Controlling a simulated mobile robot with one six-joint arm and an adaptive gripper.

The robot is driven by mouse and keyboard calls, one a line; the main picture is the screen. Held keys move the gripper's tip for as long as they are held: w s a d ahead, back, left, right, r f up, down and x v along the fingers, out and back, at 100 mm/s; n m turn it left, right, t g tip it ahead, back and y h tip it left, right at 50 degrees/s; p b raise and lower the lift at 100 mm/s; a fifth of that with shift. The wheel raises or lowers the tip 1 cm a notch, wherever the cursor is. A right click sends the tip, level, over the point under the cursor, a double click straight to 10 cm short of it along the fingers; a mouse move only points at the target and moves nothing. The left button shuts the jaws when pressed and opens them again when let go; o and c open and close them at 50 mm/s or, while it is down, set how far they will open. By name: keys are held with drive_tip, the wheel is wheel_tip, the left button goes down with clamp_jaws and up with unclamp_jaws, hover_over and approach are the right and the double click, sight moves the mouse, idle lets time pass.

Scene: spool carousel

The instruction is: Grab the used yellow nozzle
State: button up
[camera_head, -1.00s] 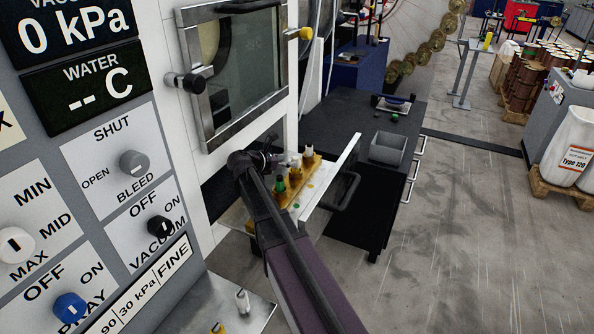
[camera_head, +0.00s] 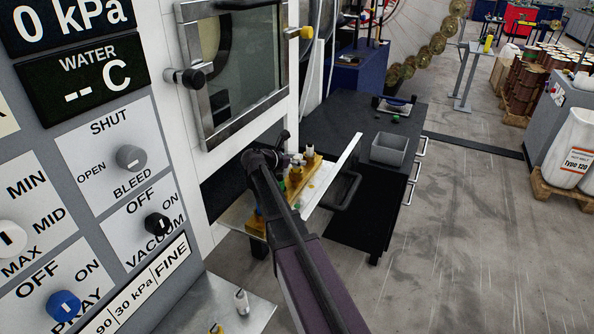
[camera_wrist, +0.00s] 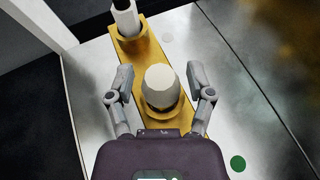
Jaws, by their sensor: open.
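In the wrist view a nozzle (camera_wrist: 162,88) with a pale cream top and a yellow collar stands upright on a yellow holder strip (camera_wrist: 150,47). My gripper (camera_wrist: 161,78) is open, with one finger on each side of this nozzle and visible gaps between. A second pale-topped piece (camera_wrist: 127,20) stands farther along the strip. In the head view the yellow strip (camera_head: 256,224) lies on a ledge below the chamber window, and my arm hides part of it. Whether the nozzle is used cannot be told.
The pale ledge has a green dot (camera_wrist: 238,164). A grey bin (camera_head: 390,149) stands on the dark cabinet to the right. The chamber door (camera_head: 199,118) is above the ledge. A white piece (camera_head: 242,301) stands on the metal shelf at the lower front.

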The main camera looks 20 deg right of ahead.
idle(0.3)
clamp_jaws()
drive_tip(key=shift+r, duration=0.1)
wheel_tip(320, 180, up, 18)
drive_tip(key=p, duration=1.8)
idle(0.5)
